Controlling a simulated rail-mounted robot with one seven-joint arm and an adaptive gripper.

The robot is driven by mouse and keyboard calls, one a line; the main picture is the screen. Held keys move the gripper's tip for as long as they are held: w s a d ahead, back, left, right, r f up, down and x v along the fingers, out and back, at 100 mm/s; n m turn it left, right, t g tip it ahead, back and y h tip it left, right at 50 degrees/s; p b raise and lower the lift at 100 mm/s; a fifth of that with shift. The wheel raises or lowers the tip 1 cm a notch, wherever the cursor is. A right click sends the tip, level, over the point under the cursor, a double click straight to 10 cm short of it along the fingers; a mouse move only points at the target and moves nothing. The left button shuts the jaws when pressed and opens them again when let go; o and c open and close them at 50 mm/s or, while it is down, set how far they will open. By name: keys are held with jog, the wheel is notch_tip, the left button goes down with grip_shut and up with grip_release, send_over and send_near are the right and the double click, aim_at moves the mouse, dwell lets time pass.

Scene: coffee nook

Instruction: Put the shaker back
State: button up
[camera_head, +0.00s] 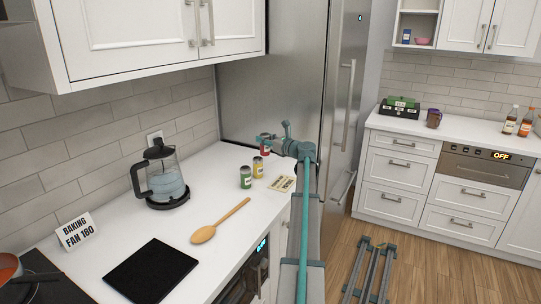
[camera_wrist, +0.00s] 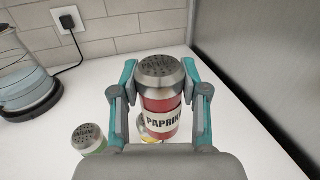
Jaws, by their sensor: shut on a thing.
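The shaker in my gripper (camera_wrist: 162,80) is a red can labelled PAPRIKA (camera_wrist: 162,108) with a perforated silver lid. The fingers are shut on it from both sides, and it looks upright. In the head view the red shaker (camera_head: 265,149) shows at the back of the white counter by the fridge, partly covered by my gripper. I cannot tell whether its base touches the counter. A green shaker (camera_head: 246,177) and a yellow shaker (camera_head: 258,169) stand nearer the front. The green one (camera_wrist: 90,139) is left of my gripper in the wrist view; the yellow is mostly hidden.
A small label card (camera_head: 283,184) lies right of the shakers near the counter edge. A glass kettle (camera_head: 163,180) stands to the left. A wooden spoon (camera_head: 220,221) and a black mat (camera_head: 152,271) lie nearer the front. The fridge (camera_head: 270,80) closes off the back.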

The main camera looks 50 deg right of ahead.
jog(key=shift+w+d+f+p, duration=0.4)
jog(key=shift+w+d+f, duration=0.35)
jog(key=shift+d+f, duration=0.85)
jog(key=shift+w+d+f+p, duration=0.35)
jog(key=shift+w+d+f, duration=0.6)
jog(key=shift+f, duration=1.05)
jog(key=shift+w+d+f+p, duration=0.4)
jog(key=shift+w+d+f, duration=0.1)
jog(key=shift+d+f, duration=1.2)
jog(key=shift+a+f, duration=0.15)
jog(key=shift+f, duration=0.05)
jog(key=shift+f, duration=0.1)
jog(key=o, duration=1.1)
jog(key=shift+o, duration=0.2)
